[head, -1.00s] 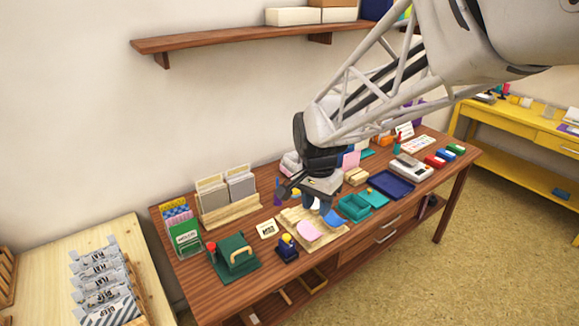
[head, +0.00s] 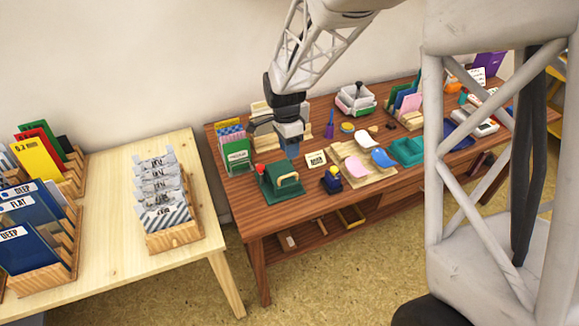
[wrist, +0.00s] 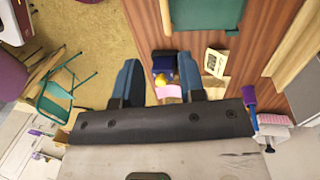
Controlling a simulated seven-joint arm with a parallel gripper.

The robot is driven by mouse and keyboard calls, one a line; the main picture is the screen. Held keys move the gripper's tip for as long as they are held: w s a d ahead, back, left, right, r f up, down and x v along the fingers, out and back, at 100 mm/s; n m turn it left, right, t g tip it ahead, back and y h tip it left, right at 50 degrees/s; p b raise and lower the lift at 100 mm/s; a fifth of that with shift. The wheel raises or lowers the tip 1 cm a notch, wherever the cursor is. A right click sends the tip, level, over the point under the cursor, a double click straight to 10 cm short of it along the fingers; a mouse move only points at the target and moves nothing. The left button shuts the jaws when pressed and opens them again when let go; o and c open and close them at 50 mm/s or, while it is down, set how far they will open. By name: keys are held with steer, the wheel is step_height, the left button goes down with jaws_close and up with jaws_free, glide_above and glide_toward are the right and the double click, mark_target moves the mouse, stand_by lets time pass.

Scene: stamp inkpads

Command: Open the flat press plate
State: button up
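The green press (head: 298,193) stands at the left end of the brown table. A tan handle (head: 287,177) sits on its upper plate, which appears to lie down over the base. Part of the green press (wrist: 205,14) also shows at the top edge of the wrist view. My gripper (head: 292,155) points down above and just behind the press, close to it in the head view. In the wrist view its two blue fingers (wrist: 160,82) are apart with nothing held between them. I cannot tell whether any fingertip touches the press.
A small dark blue stamp with a yellow top (head: 332,181) and a lettered card (head: 316,160) stand right of the press. A red knob (head: 260,169) and green card holder (head: 237,155) are at its left. Pink and blue pads lie on a wooden board (head: 384,175).

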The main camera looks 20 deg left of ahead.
steer(key=shift+a+f, duration=0.5)
steer(key=shift+a, duration=0.2)
steer(key=shift+f, duration=0.15)
glide_above(287, 171)
steer(key=s+d, duration=0.2)
steer(key=s, duration=0.2)
steer(key=shift+s+a+f, duration=0.1)
steer(key=shift+f, duration=3.6)
steer(key=shift+c, duration=0.3)
jaws_close()
